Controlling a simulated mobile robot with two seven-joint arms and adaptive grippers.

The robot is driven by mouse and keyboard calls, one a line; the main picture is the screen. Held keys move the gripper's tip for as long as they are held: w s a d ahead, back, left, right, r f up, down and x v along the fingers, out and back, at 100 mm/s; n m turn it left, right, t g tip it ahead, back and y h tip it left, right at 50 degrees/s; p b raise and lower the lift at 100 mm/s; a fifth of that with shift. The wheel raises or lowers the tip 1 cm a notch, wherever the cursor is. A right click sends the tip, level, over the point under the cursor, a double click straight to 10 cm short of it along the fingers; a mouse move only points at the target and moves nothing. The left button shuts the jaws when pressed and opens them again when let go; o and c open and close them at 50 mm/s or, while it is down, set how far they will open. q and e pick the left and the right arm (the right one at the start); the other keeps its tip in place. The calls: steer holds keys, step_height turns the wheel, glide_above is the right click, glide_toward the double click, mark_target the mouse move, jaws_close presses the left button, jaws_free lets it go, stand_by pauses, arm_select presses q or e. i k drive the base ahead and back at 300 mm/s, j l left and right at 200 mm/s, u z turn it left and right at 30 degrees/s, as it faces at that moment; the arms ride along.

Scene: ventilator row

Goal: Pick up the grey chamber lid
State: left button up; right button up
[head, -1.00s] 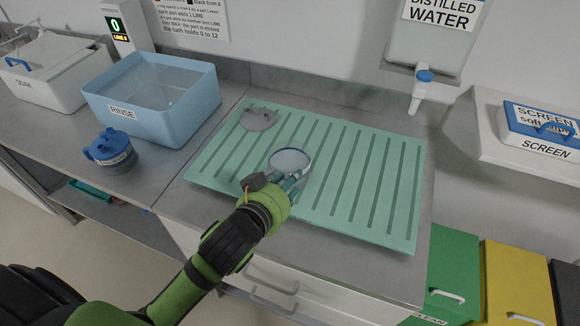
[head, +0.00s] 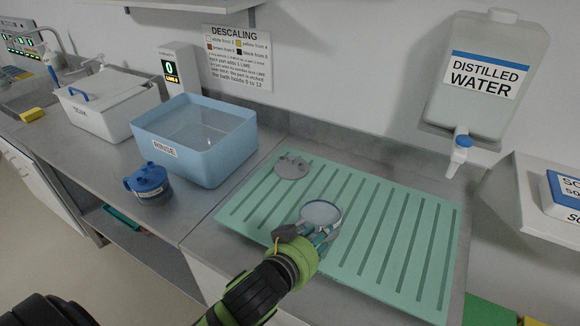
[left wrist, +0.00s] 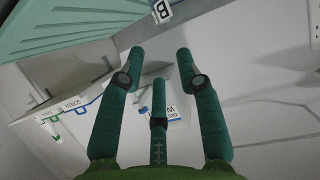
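The grey chamber lid (head: 292,166) is a flat grey disc with small knobs on top. It lies on the far left part of the green ribbed drain mat (head: 440,290) in the head view. My left gripper (head: 322,236) is over the mat's near edge, apart from the lid and nearer to me. In the left wrist view its teal fingers (left wrist: 160,75) are spread with nothing between them. A round pale disc with a grey rim (head: 321,212) shows just beyond the fingers in the head view; whether they touch it is unclear. My right gripper is not in view.
A blue rinse tub (head: 208,165) stands left of the mat, with a blue-topped jar (head: 149,184) before it. A white soak box (head: 105,112) is farther left. A distilled water tank (head: 478,75) with a tap overhangs the back right. The mat's right half is clear.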

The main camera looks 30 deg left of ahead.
mark_target(292, 168)
steer(key=j+z, duration=0.7)
steer(key=j, duration=0.15)
steer(key=j+z, duration=0.35)
steer(key=j, duration=0.1)
